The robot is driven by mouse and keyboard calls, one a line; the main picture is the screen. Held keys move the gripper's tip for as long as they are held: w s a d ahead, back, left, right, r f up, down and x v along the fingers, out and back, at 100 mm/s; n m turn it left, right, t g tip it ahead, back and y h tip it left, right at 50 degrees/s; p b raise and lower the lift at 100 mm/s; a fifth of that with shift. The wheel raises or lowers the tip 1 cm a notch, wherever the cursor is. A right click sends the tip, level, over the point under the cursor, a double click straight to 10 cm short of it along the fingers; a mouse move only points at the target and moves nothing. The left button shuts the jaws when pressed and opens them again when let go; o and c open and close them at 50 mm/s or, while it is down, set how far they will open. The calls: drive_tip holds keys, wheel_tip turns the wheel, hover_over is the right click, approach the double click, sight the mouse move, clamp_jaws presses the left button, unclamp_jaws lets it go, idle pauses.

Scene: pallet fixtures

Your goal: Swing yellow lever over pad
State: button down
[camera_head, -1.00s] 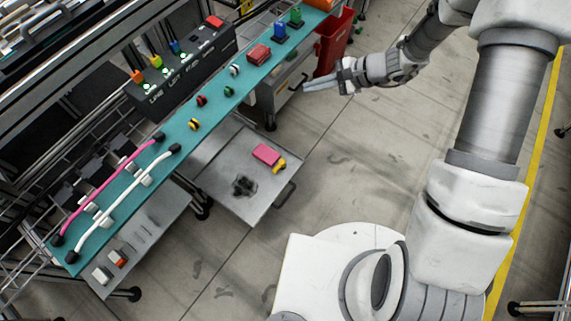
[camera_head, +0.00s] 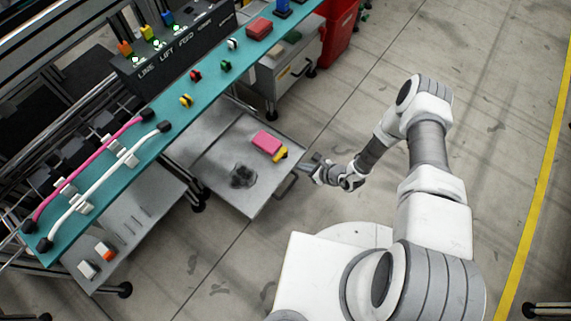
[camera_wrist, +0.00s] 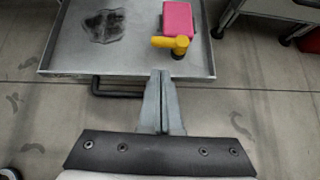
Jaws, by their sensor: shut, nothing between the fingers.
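The yellow lever (camera_head: 280,155) sits at the right end of a pink block (camera_head: 266,141) on a grey tray (camera_head: 223,137). In the wrist view the lever (camera_wrist: 163,42) has a round head on a dark post and a short arm pointing left, in front of the pink block (camera_wrist: 178,18). A dark patch (camera_head: 242,176) lies on the tray; it also shows in the wrist view (camera_wrist: 104,26). Which of these is the pad I cannot tell. My gripper (camera_head: 306,164) is shut and empty, just right of the tray's edge; in the wrist view its tips (camera_wrist: 160,73) point at the tray, apart from the lever.
A dark handle (camera_head: 286,188) sticks out from the tray's near edge. The teal bench (camera_head: 160,104) with buttons, a pink and a white cable runs along the left. A red bin (camera_head: 338,33) stands at the back.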

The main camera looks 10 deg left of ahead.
sight(280, 156)
drive_tip(key=shift+f, duration=0.1)
drive_tip(key=b+x, duration=0.4)
drive_tip(key=x, duration=0.4)
drive_tip(key=shift+w+a+f, duration=0.1)
drive_tip(key=shift+a+f, duration=0.1)
drive_tip(key=shift+f, duration=0.1)
drive_tip(key=shift+w+a+f+b, duration=0.25)
drive_tip(key=shift+a+f+b, duration=0.1)
drive_tip(key=shift+a, duration=0.15)
drive_tip(key=shift+s+r, duration=0.1)
drive_tip(key=shift+r, duration=0.05)
